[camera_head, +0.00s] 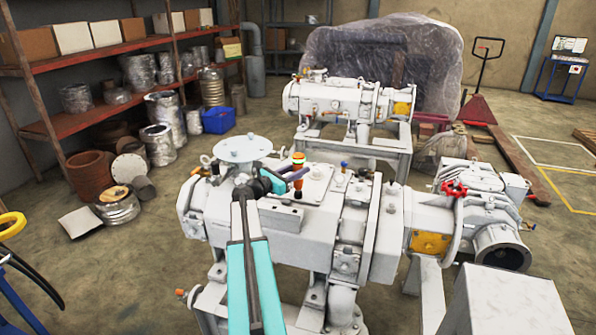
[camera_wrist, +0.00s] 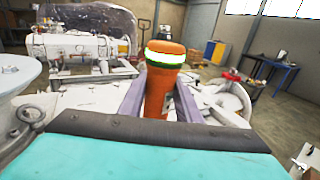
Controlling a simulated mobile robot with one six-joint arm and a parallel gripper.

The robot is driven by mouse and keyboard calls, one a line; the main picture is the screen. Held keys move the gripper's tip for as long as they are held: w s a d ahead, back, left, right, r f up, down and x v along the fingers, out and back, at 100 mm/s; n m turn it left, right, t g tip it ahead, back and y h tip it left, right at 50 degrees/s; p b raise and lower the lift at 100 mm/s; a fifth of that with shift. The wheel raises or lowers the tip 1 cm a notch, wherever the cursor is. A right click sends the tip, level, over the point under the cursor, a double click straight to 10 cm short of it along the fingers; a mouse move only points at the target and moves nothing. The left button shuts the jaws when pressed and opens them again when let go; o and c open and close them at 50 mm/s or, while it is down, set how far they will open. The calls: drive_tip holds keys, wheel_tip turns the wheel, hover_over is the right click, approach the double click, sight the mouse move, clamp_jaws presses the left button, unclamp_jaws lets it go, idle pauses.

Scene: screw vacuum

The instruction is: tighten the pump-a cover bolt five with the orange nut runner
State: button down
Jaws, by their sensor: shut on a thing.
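The orange nut runner (camera_head: 298,160) stands roughly upright over the top of the near white pump (camera_head: 280,240). It has a glowing green-and-white band near its top. My gripper (camera_head: 296,174) is shut on the nut runner, with its purple fingers on either side of the body. In the wrist view the nut runner (camera_wrist: 162,75) sits between the fingers of my gripper (camera_wrist: 160,102). The lower end of the tool is hidden there by my gripper. I cannot tell which cover bolt is number five, or whether the tool touches a bolt.
A round flange (camera_head: 243,148) stands up on the pump at left of my gripper. A red valve handle (camera_head: 454,188) is on the right. A second white pump (camera_head: 345,100) stands behind. A shelf (camera_head: 85,60) lines the left wall. Open floor (camera_head: 130,270) lies left.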

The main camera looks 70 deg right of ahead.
sight(294, 161)
drive_tip(key=shift+r+p, duration=1.1)
drive_tip(key=shift+r, duration=1.1)
